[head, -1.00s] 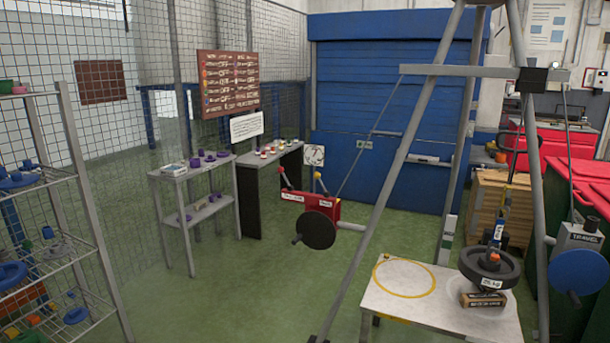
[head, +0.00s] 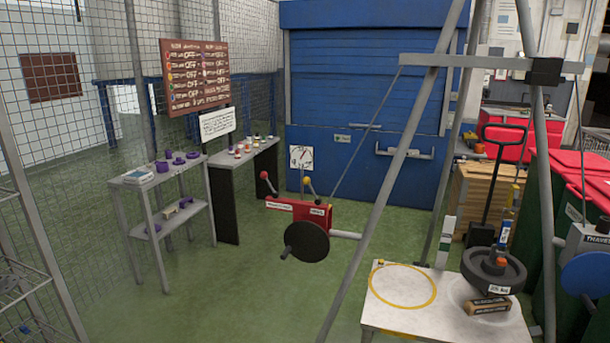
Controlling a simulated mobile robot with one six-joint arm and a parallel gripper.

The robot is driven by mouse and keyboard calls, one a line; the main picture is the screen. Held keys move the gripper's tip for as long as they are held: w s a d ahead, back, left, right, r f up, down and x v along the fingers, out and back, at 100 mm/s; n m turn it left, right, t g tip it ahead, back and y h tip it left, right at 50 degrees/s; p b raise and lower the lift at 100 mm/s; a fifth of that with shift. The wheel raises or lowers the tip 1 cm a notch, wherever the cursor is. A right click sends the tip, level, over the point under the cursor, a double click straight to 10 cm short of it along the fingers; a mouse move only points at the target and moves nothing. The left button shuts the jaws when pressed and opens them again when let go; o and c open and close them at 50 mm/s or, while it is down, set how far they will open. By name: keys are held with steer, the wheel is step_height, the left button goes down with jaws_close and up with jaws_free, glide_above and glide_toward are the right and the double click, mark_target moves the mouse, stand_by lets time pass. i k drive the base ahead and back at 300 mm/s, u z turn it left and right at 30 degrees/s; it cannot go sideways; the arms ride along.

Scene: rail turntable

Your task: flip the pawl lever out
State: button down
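A red winch box (head: 290,208) with a dark round disc (head: 307,241) and a crank handle is mounted by the sloping grey legs of a tall frame, in the middle of the head view. Two levers stand up from the box. One has a red knob (head: 264,175) and leans left; the other has a yellow knob (head: 306,181) and also leans left. The small white labels on the box are too small to read, so I cannot tell which lever is the pawl lever. My gripper is not in view.
A white table (head: 385,318) with a yellow ring and a dark weight (head: 493,269) stands at the front right. A blue wheel (head: 586,273) is at the right edge. Grey shelves (head: 130,180) stand at left. Green floor (head: 215,290) is clear left of the winch.

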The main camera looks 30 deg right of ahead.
mark_target(306, 180)
steer(key=u, duration=0.3)
steer(key=i, duration=1.05)
steer(key=u, duration=0.6)
